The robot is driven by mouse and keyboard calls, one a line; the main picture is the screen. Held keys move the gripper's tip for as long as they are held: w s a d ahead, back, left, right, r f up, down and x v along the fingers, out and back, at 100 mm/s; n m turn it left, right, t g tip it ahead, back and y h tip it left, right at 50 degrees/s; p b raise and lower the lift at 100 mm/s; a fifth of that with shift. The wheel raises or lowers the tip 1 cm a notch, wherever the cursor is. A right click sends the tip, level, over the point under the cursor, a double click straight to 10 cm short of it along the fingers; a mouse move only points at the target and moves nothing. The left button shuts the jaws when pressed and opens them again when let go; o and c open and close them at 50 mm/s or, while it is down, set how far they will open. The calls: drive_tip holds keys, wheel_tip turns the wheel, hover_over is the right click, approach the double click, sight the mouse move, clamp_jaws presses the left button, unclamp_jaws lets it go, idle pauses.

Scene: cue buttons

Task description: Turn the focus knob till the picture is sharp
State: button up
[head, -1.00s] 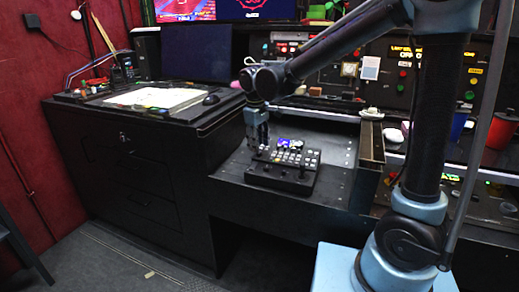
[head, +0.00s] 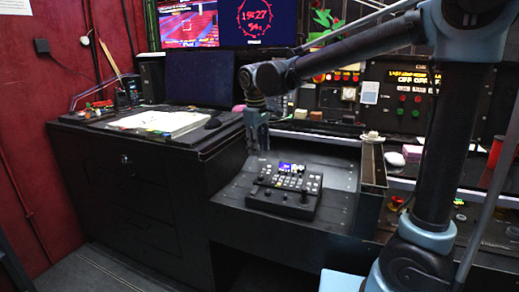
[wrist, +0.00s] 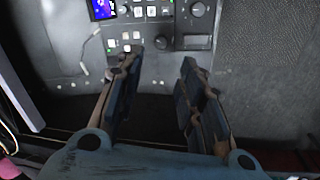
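A black control panel (head: 254,199) with a small lit blue-and-white screen (head: 286,166), several pale buttons and knobs sits on the dark desk. In the wrist view its screen (wrist: 102,9) is cut by the top edge. A round grey knob (wrist: 198,9) shows at the top right, and a smaller dark knob (wrist: 160,42) sits below it. I cannot tell which is the focus knob, or whether the picture is sharp. My gripper (head: 259,147) points down at the panel's back left. In the wrist view, my gripper (wrist: 157,72) is open and empty, its fingers apart.
A dark monitor (head: 200,78) and a paper sheet (head: 160,121) are on the left desk. A bright wall screen (head: 255,22) hangs behind. An upright dark divider (head: 372,165) stands right of the panel. Bare desk (head: 335,175) lies between them.

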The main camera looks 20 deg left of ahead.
drive_tip(key=m, duration=0.2)
approach(261, 176)
drive_tip(key=f, duration=0.2)
drive_tip(key=w+f, duration=0.1)
drive_tip(key=f, duration=0.5)
drive_tip(key=shift+w+f, duration=0.15)
drive_tip(key=shift+f, duration=0.05)
idle(0.4)
clamp_jaws()
